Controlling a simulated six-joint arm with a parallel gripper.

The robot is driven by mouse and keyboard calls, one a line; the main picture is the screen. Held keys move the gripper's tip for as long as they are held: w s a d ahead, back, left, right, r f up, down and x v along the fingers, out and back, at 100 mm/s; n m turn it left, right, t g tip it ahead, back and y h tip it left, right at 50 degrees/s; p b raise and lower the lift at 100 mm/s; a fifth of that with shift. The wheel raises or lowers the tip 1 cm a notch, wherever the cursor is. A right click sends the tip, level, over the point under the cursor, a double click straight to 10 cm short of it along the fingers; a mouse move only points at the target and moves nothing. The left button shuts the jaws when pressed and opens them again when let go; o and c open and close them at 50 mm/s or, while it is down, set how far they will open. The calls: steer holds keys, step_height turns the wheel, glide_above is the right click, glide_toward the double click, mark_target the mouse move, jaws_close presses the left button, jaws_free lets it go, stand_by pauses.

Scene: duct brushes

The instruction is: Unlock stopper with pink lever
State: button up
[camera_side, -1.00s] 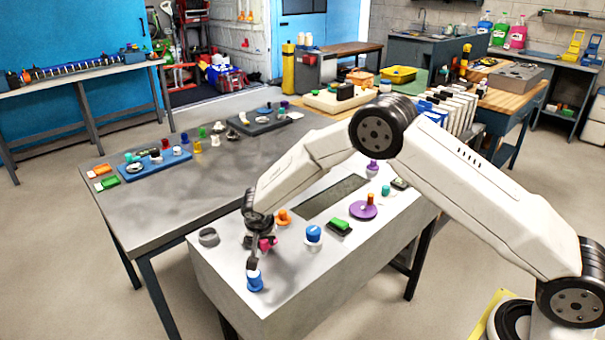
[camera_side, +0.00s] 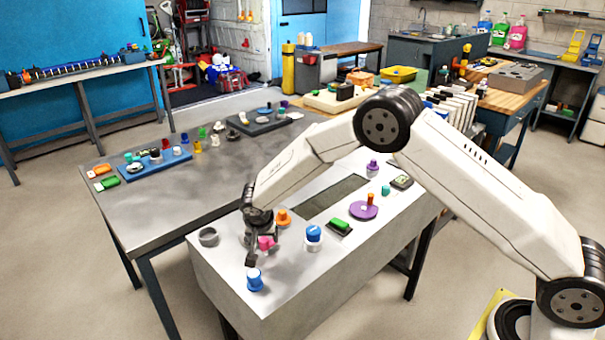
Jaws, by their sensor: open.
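The pink lever (camera_side: 266,242) shows near the left end of the grey-white bench, right beside my gripper. The body it sits on is mostly hidden behind my gripper, so I cannot tell the lever's turn or which stopper part it joins. My gripper (camera_side: 252,258) points down at the lever's left and near side, with its jaws open. I cannot tell whether a finger touches the lever. A blue-topped stopper (camera_side: 254,280) stands just in front of and below my gripper, apart from it.
An orange knob (camera_side: 283,217) stands behind the lever. A blue-and-white stopper (camera_side: 313,234) and a green block (camera_side: 340,224) stand to the right. A grey cup (camera_side: 208,237) stands to the left. A rectangular opening (camera_side: 335,197) lies in the bench top farther back.

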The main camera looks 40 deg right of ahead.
steer(key=v, duration=0.6)
steer(key=shift+s, duration=0.2)
steer(key=s+d+r+n+y, duration=0.1)
steer(key=s+d+r+n, duration=0.1)
steer(key=s, duration=0.7)
steer(key=s+d+r+n+y, duration=0.1)
steer(key=s+d+r+n, duration=0.1)
steer(key=s, duration=0.6)
steer(key=s+d+r+n+y, duration=0.1)
steer(key=s+d+n, duration=0.3)
steer(key=s, duration=0.5)
steer(key=shift+s+d+r+g, duration=0.35)
steer(key=shift+d+r, duration=0.15)
steer(key=shift+d, duration=0.1)
